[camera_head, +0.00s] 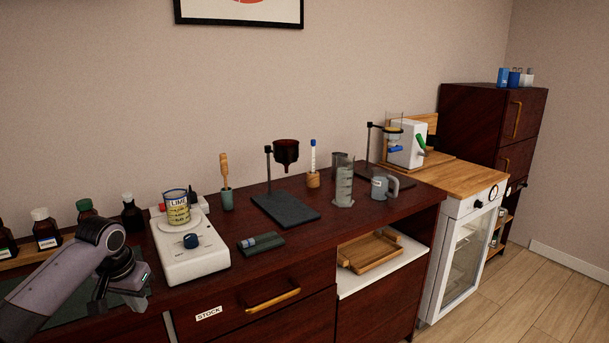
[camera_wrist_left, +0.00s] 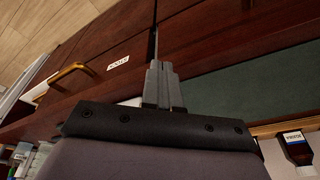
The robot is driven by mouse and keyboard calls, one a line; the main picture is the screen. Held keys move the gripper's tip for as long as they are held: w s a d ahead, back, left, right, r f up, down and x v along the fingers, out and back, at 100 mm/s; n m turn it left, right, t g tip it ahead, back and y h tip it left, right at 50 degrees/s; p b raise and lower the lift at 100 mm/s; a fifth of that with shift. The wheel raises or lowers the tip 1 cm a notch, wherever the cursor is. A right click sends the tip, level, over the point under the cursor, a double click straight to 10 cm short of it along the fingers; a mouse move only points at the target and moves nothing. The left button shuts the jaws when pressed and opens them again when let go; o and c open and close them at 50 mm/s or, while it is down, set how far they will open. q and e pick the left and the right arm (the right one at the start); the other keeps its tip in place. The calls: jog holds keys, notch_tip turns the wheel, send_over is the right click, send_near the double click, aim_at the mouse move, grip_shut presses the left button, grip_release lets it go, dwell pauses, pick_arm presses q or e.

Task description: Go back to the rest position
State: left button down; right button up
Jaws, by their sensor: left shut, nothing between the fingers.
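My left arm comes in from the left in the head view, and its gripper (camera_head: 118,300) points down at the front left of the dark wooden counter, left of the white hotplate. In the left wrist view the two grey fingers (camera_wrist_left: 157,72) lie together, shut and empty. They show in front of the counter's dark front and a dark green mat (camera_wrist_left: 235,98). The fingertips are hard to make out in the head view. My right gripper is in neither view.
A white hotplate (camera_head: 188,256) carries a yellow-labelled LIME beaker (camera_head: 177,210). Several dark bottles stand at the back left, one with a white cap (camera_head: 45,232).

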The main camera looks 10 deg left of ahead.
pick_arm(q)
jog(key=s+d+f+m+t+h, duration=0.1)
jog(key=s+d+f+t, duration=0.1)
jog(key=s+d+f, duration=0.5)
jog(key=s+d+f+m+t+h, duration=0.1)
jog(key=s+d+f+m, duration=0.1)
jog(key=d+f, duration=0.85)
jog(key=s+d+f+t, duration=0.1)
jog(key=s+t, duration=0.1)
jog(key=s, duration=0.6)
jog(key=s+d+t, duration=0.2)
jog(key=s, duration=0.7)
jog(key=shift+s+f+t+h, duration=0.15)
jog(key=shift+f+t+h, duration=0.15)
jog(key=shift+f+t, duration=0.1)
jog(key=shift+d, duration=0.15)
